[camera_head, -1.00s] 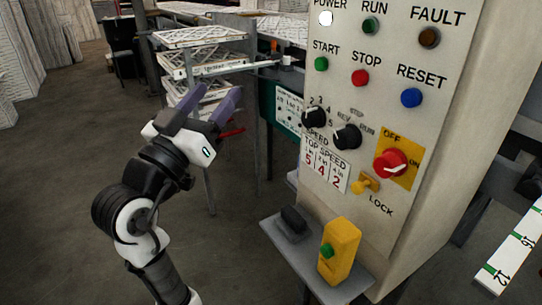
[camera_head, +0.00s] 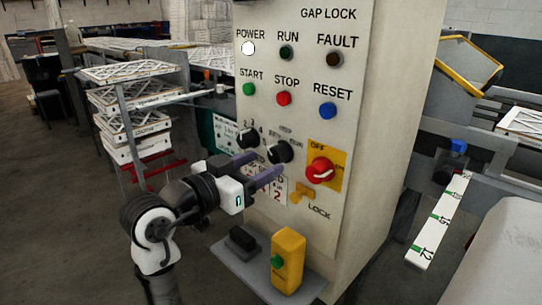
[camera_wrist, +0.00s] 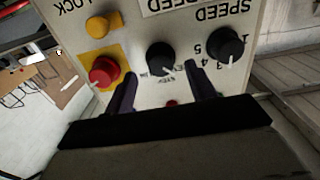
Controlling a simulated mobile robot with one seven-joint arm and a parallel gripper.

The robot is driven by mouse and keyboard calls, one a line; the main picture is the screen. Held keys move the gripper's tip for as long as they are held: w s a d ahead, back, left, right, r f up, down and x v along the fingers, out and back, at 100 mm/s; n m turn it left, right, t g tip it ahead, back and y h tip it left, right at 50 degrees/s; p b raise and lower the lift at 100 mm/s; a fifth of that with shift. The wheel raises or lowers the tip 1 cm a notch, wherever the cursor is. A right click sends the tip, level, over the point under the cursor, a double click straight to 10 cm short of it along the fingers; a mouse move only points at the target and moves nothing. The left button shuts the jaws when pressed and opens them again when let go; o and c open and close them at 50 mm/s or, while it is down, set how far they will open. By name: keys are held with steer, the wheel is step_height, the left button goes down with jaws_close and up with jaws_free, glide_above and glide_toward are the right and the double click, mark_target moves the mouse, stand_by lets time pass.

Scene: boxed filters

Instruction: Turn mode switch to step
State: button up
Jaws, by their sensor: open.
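The mode switch (camera_head: 280,152) is a black round knob on the front of the pale control panel, between the black speed knob (camera_head: 248,138) and the red switch on its yellow plate. In the upside-down wrist view the mode switch (camera_wrist: 160,57) appears between and just beyond my fingertips. Its white pointer line faces the small labels at its lower edge; the exact setting is hard to read. My gripper (camera_head: 258,166) is open and empty, its purple fingers reaching toward the panel just below the knobs. It also shows in the wrist view (camera_wrist: 160,72), one finger on each side of the knob.
The red on/off switch (camera_head: 320,169) and yellow lock tab (camera_head: 301,194) sit close to the right. A shelf (camera_head: 255,262) below holds a yellow box with a green button (camera_head: 288,260). A rack of boxed filters (camera_head: 130,115) stands left.

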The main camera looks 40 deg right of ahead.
mark_target(273, 157)
steer(key=shift+w+d, duration=0.2)
steer(key=shift+d, duration=1.8)
steer(key=shift+c, duration=0.5)
steer(key=c, duration=0.9)
steer(key=shift+f+m, duration=0.1)
steer(key=shift+m, duration=0.2)
steer(key=m+b, duration=0.3)
steer(key=shift+m, duration=0.3)
steer(key=shift+m+b, duration=1.7)
steer(key=shift+m, duration=0.5)
